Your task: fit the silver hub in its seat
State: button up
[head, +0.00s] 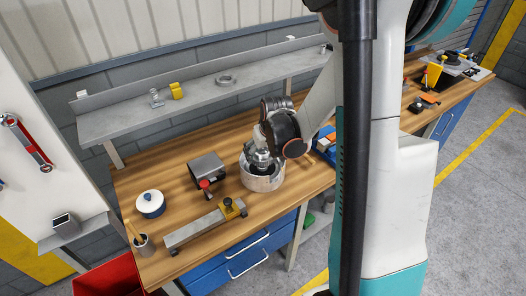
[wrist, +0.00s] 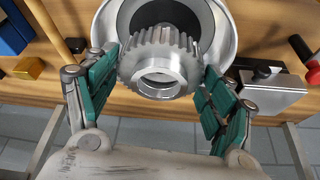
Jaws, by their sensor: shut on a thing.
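The silver hub (wrist: 158,62), a toothed metal ring with a central bore, sits between the green-padded fingers of my gripper (wrist: 160,72) in the wrist view. The fingers are shut on its two sides. Behind it is a round, pale metal housing (wrist: 229,30) with a dark ring inside. In the head view my gripper (head: 261,147) points down over the housing (head: 263,183), which stands on the wooden bench. The hub (head: 261,159) shows at the housing's mouth, partly above the rim. How deep it sits and whether it touches the seat cannot be told.
A grey block-like device (head: 206,167) with a red knob stands just left of the housing. A shelf (head: 200,98) runs behind.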

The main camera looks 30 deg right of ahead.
jog(key=shift+f+b, duration=2.25)
jog(key=shift+f, duration=0.3)
jog(key=o, duration=1.6)
jog(key=shift+o, duration=0.3)
jog(key=shift+r, duration=0.1)
jog(key=shift+r+p, duration=2.35)
jog(key=shift+r, duration=1.1)
